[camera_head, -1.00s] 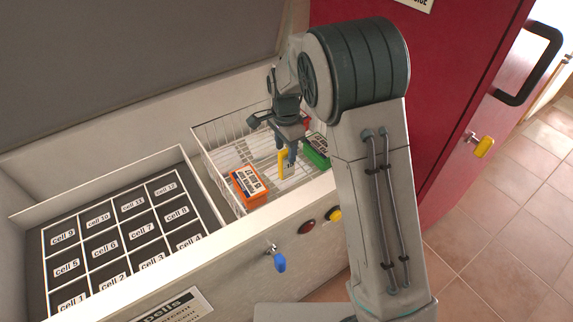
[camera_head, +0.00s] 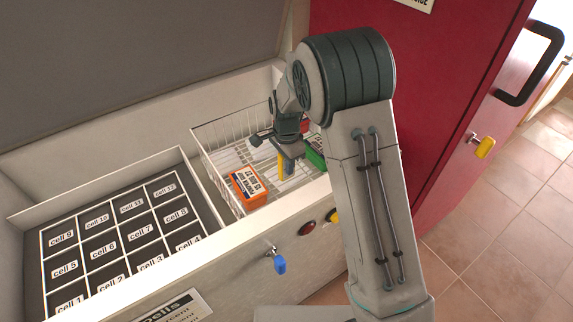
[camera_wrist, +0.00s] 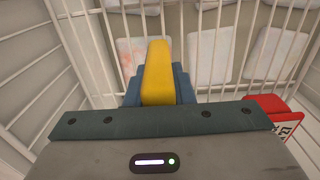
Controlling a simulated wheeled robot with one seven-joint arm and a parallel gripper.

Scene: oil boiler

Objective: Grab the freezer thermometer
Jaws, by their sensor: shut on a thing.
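A yellow stick-shaped thing, which I take to be the freezer thermometer (camera_head: 283,166), is upright in the white wire basket (camera_head: 222,130). My gripper (camera_head: 288,155) is lowered into the basket and shut on it. In the wrist view the yellow thermometer (camera_wrist: 159,72) stands between the blue-grey fingers of my gripper (camera_wrist: 158,88). Its lower end is hidden, so I cannot tell whether it touches the basket floor.
An orange labelled box (camera_head: 249,186) lies left of my gripper and a green box (camera_head: 316,153) lies right, both in the basket. A red labelled thing (camera_wrist: 284,122) is near the basket wall. A numbered cell tray (camera_head: 107,240) is at left; a red door (camera_head: 420,80) is at right.

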